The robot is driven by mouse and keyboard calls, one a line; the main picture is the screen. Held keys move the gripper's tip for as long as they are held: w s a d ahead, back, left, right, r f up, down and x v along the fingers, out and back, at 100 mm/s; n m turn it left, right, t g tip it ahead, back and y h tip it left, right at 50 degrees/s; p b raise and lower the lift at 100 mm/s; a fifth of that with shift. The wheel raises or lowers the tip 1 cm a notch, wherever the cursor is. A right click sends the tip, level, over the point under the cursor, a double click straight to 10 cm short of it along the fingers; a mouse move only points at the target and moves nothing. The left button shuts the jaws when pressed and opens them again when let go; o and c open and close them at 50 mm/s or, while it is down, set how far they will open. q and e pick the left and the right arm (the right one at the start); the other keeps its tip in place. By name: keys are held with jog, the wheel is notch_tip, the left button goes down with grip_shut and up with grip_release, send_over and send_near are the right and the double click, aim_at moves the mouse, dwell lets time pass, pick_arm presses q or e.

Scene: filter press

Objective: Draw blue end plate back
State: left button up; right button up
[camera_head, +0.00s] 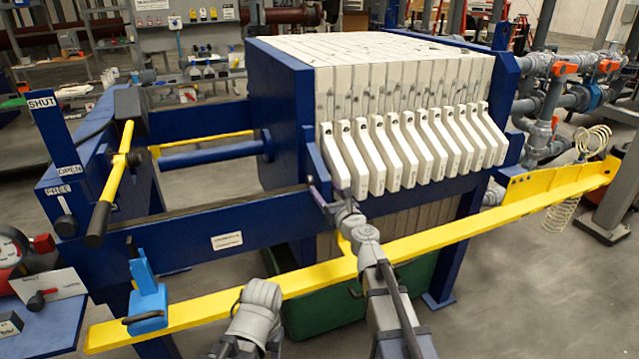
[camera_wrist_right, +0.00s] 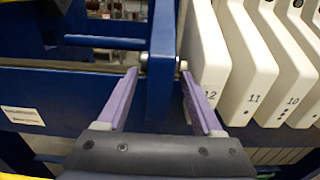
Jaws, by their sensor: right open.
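The blue end plate (camera_head: 280,125) stands upright against the left end of the stack of white filter plates (camera_head: 405,75). A blue ram rod (camera_head: 215,153) meets its left face. My right gripper (camera_head: 322,195) is low at the plate's front edge. In the right wrist view, its purple fingers (camera_wrist_right: 159,76) are open, one on each side of a blue upright part of the end plate (camera_wrist_right: 162,50). I cannot tell whether they touch it. Only grey links of my left arm show; its gripper is not in view.
White plate handles (camera_wrist_right: 205,55), numbered from 12, stand just right of the right finger. A yellow lever (camera_head: 115,180) is by the SHUT and OPEN signs at left. A long yellow bar (camera_head: 450,225) crosses in front. The rail (camera_head: 225,225) left of the plate is clear.

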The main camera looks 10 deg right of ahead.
jog(key=x, duration=0.5)
jog(key=shift+w, duration=0.1)
grip_shut()
dwell(0.4)
dwell(0.9)
